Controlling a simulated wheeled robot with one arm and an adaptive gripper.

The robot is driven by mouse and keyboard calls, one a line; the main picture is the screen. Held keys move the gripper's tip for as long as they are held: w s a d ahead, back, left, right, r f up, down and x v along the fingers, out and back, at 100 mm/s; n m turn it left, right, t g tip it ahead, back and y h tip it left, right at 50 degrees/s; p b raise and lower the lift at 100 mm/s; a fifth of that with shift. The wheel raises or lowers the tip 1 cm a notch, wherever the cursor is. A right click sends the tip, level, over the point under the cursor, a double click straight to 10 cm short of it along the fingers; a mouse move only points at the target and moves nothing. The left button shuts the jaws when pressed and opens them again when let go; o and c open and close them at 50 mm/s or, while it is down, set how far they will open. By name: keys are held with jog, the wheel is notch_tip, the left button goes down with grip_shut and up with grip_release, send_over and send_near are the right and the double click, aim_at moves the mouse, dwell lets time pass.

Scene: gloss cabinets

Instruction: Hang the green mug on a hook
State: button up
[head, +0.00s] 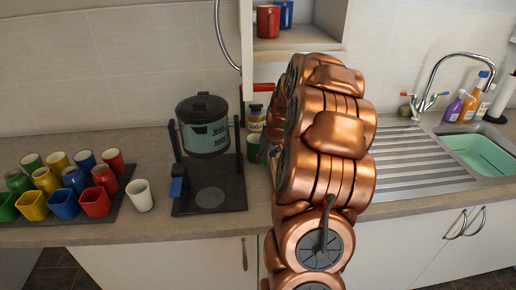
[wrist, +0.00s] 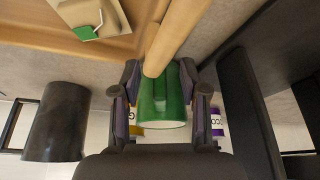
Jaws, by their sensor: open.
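In the wrist view a green mug (wrist: 174,108) sits between the two fingers of my gripper (wrist: 163,108), which is open around it. The mug's handle faces the camera. A pale wooden peg (wrist: 172,40) comes down from the top of the picture, and its end overlaps the mug near the handle. I cannot tell whether the peg passes through the handle. In the head view a green patch (head: 253,144), likely this mug, shows at the left edge of my arm. My gripper is mostly hidden there behind the copper arm.
A black coffee maker (head: 208,180) stands just left of my arm. Left of it are a white cup (head: 140,195) and a tray (head: 118,204) of coloured mugs. Canisters (head: 255,122) stand behind. An open shelf (head: 295,38) hangs above; a steel drainer (head: 420,155) lies right.

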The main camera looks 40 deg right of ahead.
jog(key=shift+f, duration=0.2)
grip_shut()
dwell(0.6)
